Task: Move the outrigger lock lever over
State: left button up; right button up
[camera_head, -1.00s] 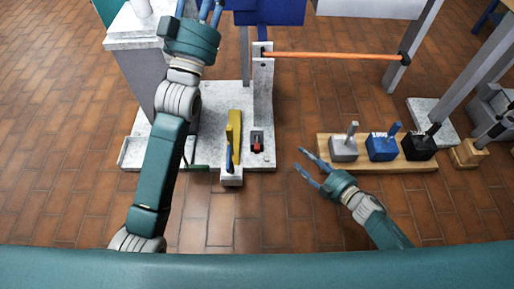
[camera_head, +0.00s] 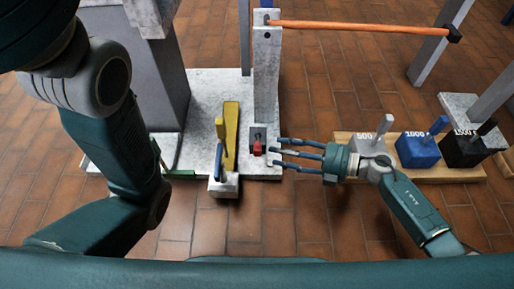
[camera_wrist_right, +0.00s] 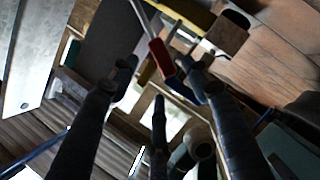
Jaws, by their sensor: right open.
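A small lever with a red grip (camera_head: 257,148) stands in a dark slotted bracket on the pale base plate, right of the yellow wedge-shaped piece; I take it for the lock lever. My right gripper (camera_head: 276,151) reaches in from the right, its fingers spread and pointing left, with the tips just right of the red grip. In the right wrist view the red grip (camera_wrist_right: 160,57) on a pale metal rod shows beyond and between the open fingers (camera_wrist_right: 164,76). Whether any finger touches it I cannot tell. My left arm fills the left side; its gripper is out of view.
A pale post (camera_head: 266,75) rises behind the lever and carries an orange bar (camera_head: 360,27). A blue-handled piece (camera_head: 219,163) stands left of the lever. A wooden board (camera_head: 464,175) with grey, blue and black weights lies right, behind my right forearm.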

aim_at(257, 146)
jog(key=b+x, duration=0.3)
jog(key=x, duration=0.4)
jog(key=shift+a+f, duration=0.15)
jog(key=shift+f, duration=0.05)
jog(key=shift+w+a+b, duration=0.15)
jog(key=shift+a+b, duration=0.15)
jog(key=shift+a, duration=0.1)
jog(key=shift+r, duration=0.1)
grip_shut()
